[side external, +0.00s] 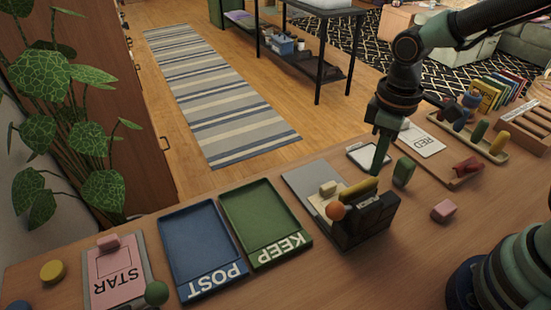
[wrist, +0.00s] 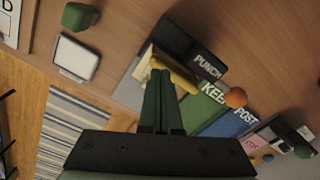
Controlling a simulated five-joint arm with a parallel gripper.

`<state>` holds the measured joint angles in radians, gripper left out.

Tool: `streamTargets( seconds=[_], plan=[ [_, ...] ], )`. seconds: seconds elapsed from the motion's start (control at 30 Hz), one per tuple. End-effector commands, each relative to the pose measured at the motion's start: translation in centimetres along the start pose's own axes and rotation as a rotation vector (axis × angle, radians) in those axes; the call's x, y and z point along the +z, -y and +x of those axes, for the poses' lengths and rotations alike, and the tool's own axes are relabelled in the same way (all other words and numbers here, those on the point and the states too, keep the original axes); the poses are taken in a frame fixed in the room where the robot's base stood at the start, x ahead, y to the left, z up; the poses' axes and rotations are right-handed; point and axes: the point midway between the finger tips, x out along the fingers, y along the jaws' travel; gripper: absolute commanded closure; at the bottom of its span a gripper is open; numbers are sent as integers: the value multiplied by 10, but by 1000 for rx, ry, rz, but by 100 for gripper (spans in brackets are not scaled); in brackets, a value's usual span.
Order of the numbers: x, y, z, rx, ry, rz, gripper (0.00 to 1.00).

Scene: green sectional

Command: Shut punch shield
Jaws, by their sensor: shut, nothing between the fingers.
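The punch (side external: 368,218) is a black block on the wooden table, at the right end of a grey plate. An olive-yellow bar (side external: 358,188) lies across its top, and an orange ball (side external: 336,211) shows at its near left. In the wrist view the punch (wrist: 208,64) has a white PUNCH label, with the olive-yellow bar (wrist: 174,68) beside my fingertips. I cannot tell which part is the shield or how far it stands open. My gripper (side external: 377,168) points down, shut and empty, just behind the bar; contact is unclear. Its green fingers also show in the wrist view (wrist: 160,78).
A green block (side external: 404,171) stands close right of my gripper, and a pink block (side external: 443,211) lies farther right. The green KEEP tray (side external: 264,222) and blue POST tray (side external: 203,246) sit to the left. Bare table lies in front of the punch.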

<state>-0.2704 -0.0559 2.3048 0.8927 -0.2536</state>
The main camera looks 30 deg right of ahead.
Motion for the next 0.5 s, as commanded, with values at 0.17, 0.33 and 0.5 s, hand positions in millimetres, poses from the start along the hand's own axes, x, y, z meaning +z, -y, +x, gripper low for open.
streamTargets(
  seconds=[0.17,0.33,0.5],
  plan=[
    [0,0,0,0,0,0,100],
    [0,0,2,0,1,0,100],
    [0,0,6,0,1,0,100]
  ],
)
